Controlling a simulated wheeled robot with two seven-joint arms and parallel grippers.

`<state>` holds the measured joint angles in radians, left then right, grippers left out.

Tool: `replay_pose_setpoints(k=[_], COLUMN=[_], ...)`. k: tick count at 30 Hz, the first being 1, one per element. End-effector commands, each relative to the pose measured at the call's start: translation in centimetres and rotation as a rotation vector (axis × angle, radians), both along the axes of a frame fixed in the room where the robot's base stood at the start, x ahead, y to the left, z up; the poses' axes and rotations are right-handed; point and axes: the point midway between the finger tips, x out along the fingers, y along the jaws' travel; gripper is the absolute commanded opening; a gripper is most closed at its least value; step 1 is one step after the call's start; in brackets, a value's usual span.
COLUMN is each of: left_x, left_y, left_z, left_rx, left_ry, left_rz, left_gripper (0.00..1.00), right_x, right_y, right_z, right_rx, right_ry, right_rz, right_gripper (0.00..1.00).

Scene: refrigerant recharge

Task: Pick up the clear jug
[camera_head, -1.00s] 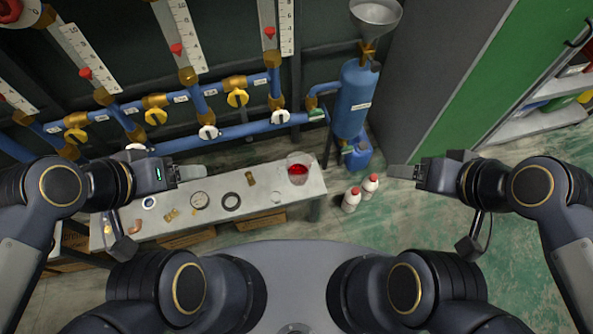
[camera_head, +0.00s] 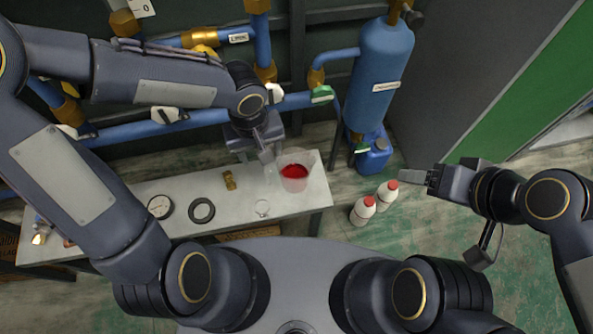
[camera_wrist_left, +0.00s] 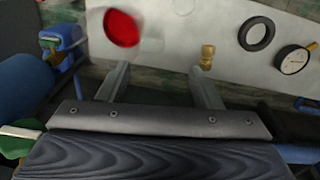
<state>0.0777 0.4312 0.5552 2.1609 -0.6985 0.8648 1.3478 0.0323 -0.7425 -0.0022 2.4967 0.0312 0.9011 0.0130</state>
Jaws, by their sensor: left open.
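The clear jug (camera_head: 296,172) stands upright near the right end of the bench with red liquid inside. In the left wrist view the jug (camera_wrist_left: 122,28) shows as a blurred red round beyond one fingertip. My left gripper (camera_head: 268,161) is open and empty, just left of the jug in the head view. Its two fingers (camera_wrist_left: 160,82) are spread apart in the wrist view, and the jug is not between them. I cannot tell whether a finger touches it. My right gripper (camera_head: 416,180) is over the floor at the right, away from the jug; its finger gap is not clear.
The grey bench (camera_head: 285,205) also holds a brass fitting (camera_head: 230,180), a black ring (camera_head: 202,210), a gauge (camera_head: 160,207) and a small clear item (camera_head: 262,207). Blue pipes and a blue tank (camera_head: 378,75) stand behind. White bottles (camera_head: 362,210) stand on the floor at the right.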

Motion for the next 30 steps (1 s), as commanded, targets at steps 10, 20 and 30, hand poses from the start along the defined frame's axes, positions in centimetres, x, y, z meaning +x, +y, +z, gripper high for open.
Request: replay_pose_setpoints(k=[10, 20, 30], left_x=[0.1, 0.1, 0.1], left_y=[-0.8, -1.4, -1.4], left_z=[-4.1, -8.4, -8.5], left_rx=[-0.005, -0.006, -0.005], left_ry=[0.008, 0.007, 0.005], left_rz=[0.007, 0.008, 0.009], left_gripper=[0.59, 0.59, 0.52], right_x=[0.0, 0.0, 0.0], right_y=[0.0, 0.0, 0.0], right_z=[-1.9, -4.0, -4.0], right_rx=[0.0, 0.0, 0.0], right_ry=[-0.001, 0.0, 0.0], right_rz=[0.0, 0.0, 0.0], right_gripper=[0.69, 0.69, 0.69])
